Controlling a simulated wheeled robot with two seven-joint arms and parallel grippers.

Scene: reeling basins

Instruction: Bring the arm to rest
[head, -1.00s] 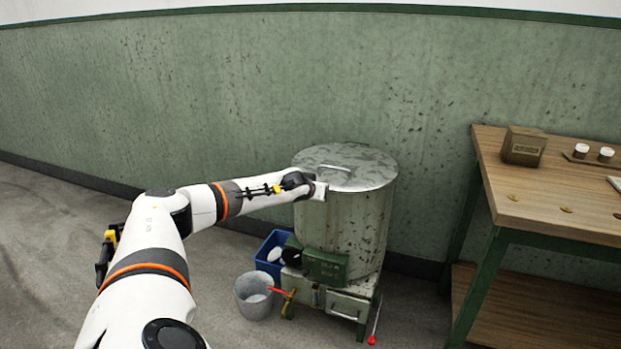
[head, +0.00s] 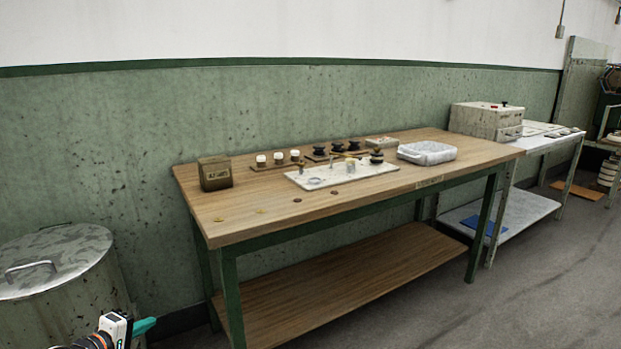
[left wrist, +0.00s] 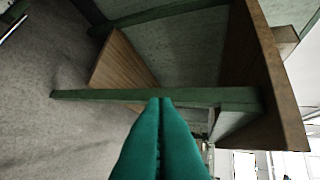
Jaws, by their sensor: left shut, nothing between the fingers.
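My left gripper (head: 145,326) shows at the bottom left of the head view, in front of the metal drum with its teal fingers pointing right. In the left wrist view its two teal fingers (left wrist: 160,101) lie together with nothing between them. Most of the left arm is below the head view's lower edge. My right gripper is in neither view.
A wooden table (head: 245,226) with green legs and a lower shelf (head: 340,285) stands right of the lidded drum (head: 60,262). Its top bears a box (head: 215,173), a white board (head: 300,178) and a pale tray (head: 427,152). Grey floor (head: 540,290) is clear at the right.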

